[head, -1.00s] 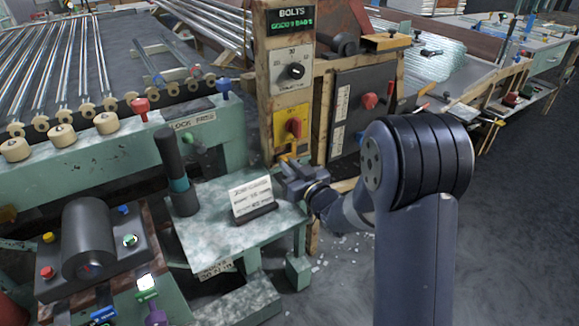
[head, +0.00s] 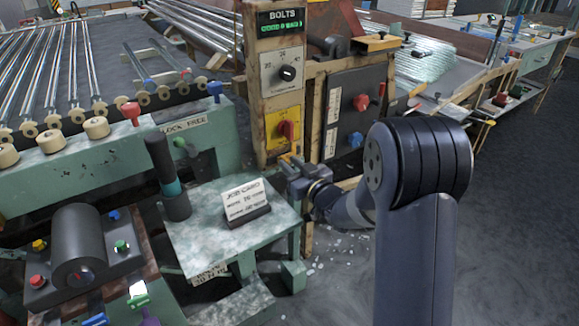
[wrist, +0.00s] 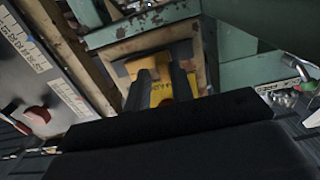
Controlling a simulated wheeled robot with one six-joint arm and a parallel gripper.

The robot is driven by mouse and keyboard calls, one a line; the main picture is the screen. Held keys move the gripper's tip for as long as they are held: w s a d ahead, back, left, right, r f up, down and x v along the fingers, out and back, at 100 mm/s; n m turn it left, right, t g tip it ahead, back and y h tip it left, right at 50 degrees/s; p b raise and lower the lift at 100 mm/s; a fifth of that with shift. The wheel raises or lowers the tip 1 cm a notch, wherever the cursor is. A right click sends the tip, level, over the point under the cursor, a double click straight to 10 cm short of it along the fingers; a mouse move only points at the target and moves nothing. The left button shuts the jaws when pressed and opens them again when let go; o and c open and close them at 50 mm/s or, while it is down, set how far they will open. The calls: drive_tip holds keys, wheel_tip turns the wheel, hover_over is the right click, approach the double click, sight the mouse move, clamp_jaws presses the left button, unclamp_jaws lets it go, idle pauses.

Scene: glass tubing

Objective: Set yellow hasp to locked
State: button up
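The likely yellow hasp is a small yellow-orange piece (head: 291,159) low on the wooden post, under a yellow plate (head: 272,127) with a red knob (head: 286,131). In the wrist view yellow metal with dark lettering (wrist: 162,91) shows between and beyond my fingers. Its locked or unlocked position cannot be read. My gripper (head: 290,169) is right at the lower front of the post; in the wrist view its two dark fingers (wrist: 160,80) stand apart. Whether they touch the yellow piece is unclear, and the fingers hide part of it.
A pale green side table (head: 200,245) with a job card (head: 246,199) and a dark cylinder (head: 172,178) stands just left of my gripper. A dark panel (head: 350,85) with red and blue knobs is to the right. Open floor lies at the far right.

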drive_tip(key=shift+o, duration=1.2)
drive_tip(key=shift+s, duration=0.1)
drive_tip(key=p+v, duration=0.1)
drive_tip(key=v, duration=0.9)
drive_tip(key=shift+s+d, duration=0.25)
drive_tip(key=shift+s+a+b+x, duration=0.15)
drive_tip(key=shift+a+x, duration=0.1)
drive_tip(key=shift+x, duration=1.55)
drive_tip(key=shift+s+a+b+x, duration=0.1)
drive_tip(key=shift+s+a+x, duration=0.15)
drive_tip(key=shift+x, duration=1.6)
drive_tip(key=shift+s+a+b+x, duration=0.1)
drive_tip(key=shift+a+x, duration=0.15)
drive_tip(key=shift+x, duration=1.55)
